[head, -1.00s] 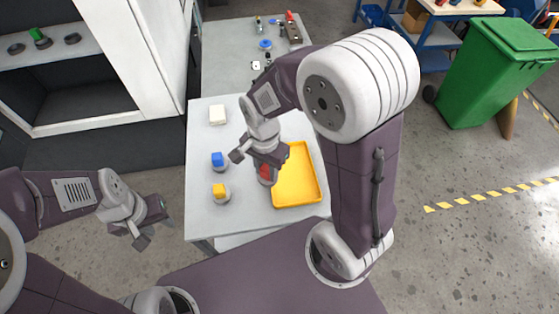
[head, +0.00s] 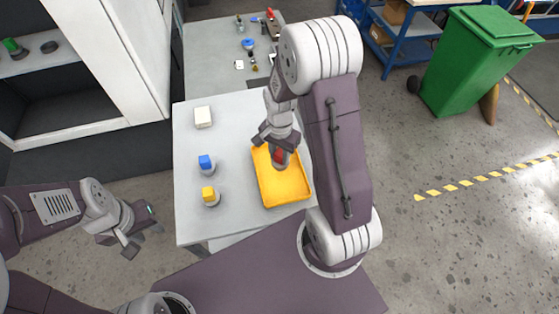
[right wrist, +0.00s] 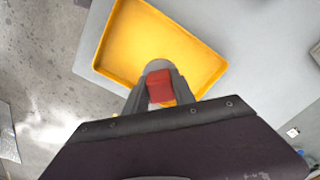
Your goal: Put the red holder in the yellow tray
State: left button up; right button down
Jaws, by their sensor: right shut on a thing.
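The red holder (head: 279,156) is a small red block on a grey round base. My right gripper (head: 279,148) is shut on it, over the far part of the yellow tray (head: 283,189) in the head view. In the right wrist view the red holder (right wrist: 160,86) sits between the two fingers, with the yellow tray (right wrist: 150,35) around and beyond it. I cannot tell whether its base touches the tray floor. My left gripper (head: 130,246) hangs empty off the table's left side, its fingers apart.
A blue-topped holder (head: 206,163) and a yellow-topped holder (head: 209,195) stand on the grey table (head: 240,215) left of the tray. A second table (head: 215,65) with tools stands behind.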

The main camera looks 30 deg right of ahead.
aim_at(280, 163)
notch_tip(280, 163, down, 4)
jog(key=shift+r, duration=0.2)
jog(key=shift+w+f, duration=0.1)
jog(key=shift+f, duration=0.1)
jog(key=shift+f, duration=0.15)
jog(key=c, duration=1)
grip_release()
jog(key=shift+c, duration=0.2)
